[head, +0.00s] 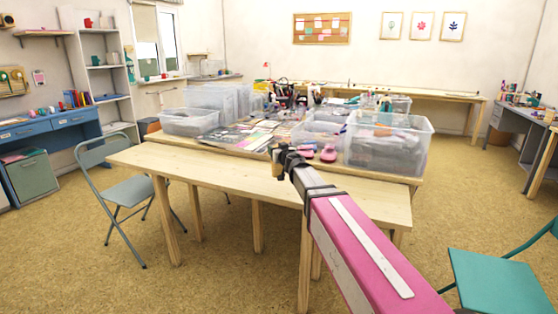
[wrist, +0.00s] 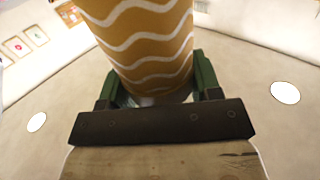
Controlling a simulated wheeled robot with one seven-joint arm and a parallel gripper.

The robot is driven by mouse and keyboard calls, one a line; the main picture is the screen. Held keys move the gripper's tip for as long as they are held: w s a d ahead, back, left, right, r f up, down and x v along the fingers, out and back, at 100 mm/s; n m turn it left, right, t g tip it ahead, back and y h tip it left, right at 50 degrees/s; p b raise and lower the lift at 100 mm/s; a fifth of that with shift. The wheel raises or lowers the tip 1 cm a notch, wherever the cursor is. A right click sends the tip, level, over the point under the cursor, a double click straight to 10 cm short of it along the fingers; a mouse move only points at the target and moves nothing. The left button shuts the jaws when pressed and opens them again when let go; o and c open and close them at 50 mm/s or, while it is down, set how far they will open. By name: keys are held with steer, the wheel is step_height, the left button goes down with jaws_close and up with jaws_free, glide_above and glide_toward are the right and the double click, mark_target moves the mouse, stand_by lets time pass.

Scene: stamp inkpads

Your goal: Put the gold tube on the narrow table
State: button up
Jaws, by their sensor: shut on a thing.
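The gold tube (wrist: 150,45), with white wavy lines, stands between the two green fingers of my gripper (wrist: 155,85) in the wrist view. My gripper is shut on it; its upper end is cut off by the frame. In the head view the tube is a small tan shape (head: 277,164) at the end of my gripper (head: 284,156). The narrow table (head: 225,178) is a long pale wooden table in front of the larger table. My gripper shows over the narrow table's far side, and its height above the top is hard to tell.
A grey folding chair (head: 118,183) stands at the left and a teal chair (head: 498,281) at the right. The narrow table's visible top is bare.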

steer(key=shift+w+d+f, duration=0.1)
steer(key=shift+w+f, duration=0.1)
steer(key=shift+f, duration=0.6)
steer(key=shift+w+d+f, duration=0.1)
steer(key=shift+w+f, duration=0.1)
steer(key=shift+f, duration=0.65)
steer(key=shift+w+d+f, duration=0.1)
steer(key=shift+w+f, duration=0.1)
steer(key=shift+f, duration=0.7)
steer(key=o, duration=1.2)
steer(key=shift+s, duration=0.25)
steer(key=v, duration=1.1)
steer(key=shift+s+d, duration=0.2)
